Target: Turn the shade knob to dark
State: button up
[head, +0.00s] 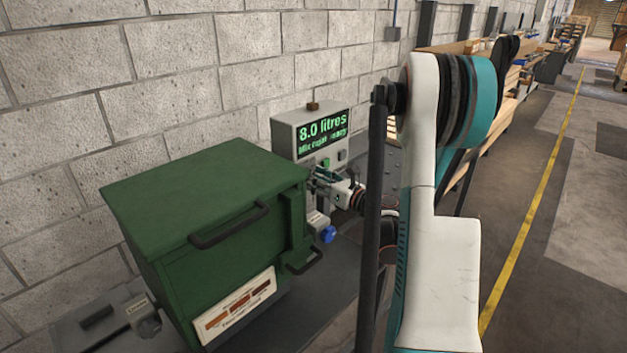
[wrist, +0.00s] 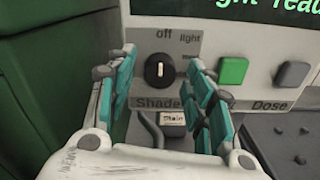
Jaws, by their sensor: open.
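The shade knob (wrist: 159,71) is a round black knob with a pale pointer line standing upright. It sits on a grey plate under the words "off" and "light", with "Shade" below it. My gripper (wrist: 163,75) is open, with one teal finger to the left of the knob and one to the right, apart from it. No "dark" label shows; the right finger covers part of the plate. In the head view my gripper (head: 325,179) is at the front of the grey dispenser (head: 295,134), whose screen reads "8.0 litres"; the knob is hidden there.
A green button (wrist: 232,71) and a grey button (wrist: 292,75) above "Dose" are right of the knob. A "Stain" label (wrist: 172,118) is below. A large green box (head: 205,190) with black handles stands close on the left. A blue knob (head: 328,234) is lower down.

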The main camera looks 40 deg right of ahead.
jog(key=shift+w, duration=0.35)
jog(key=c, duration=1.1)
jog(key=shift+m, duration=0.3)
jog(key=m+b, duration=0.4)
jog(key=m, duration=1.9)
jog(key=shift+b, duration=0.35)
jog(key=shift+m, duration=0.3)
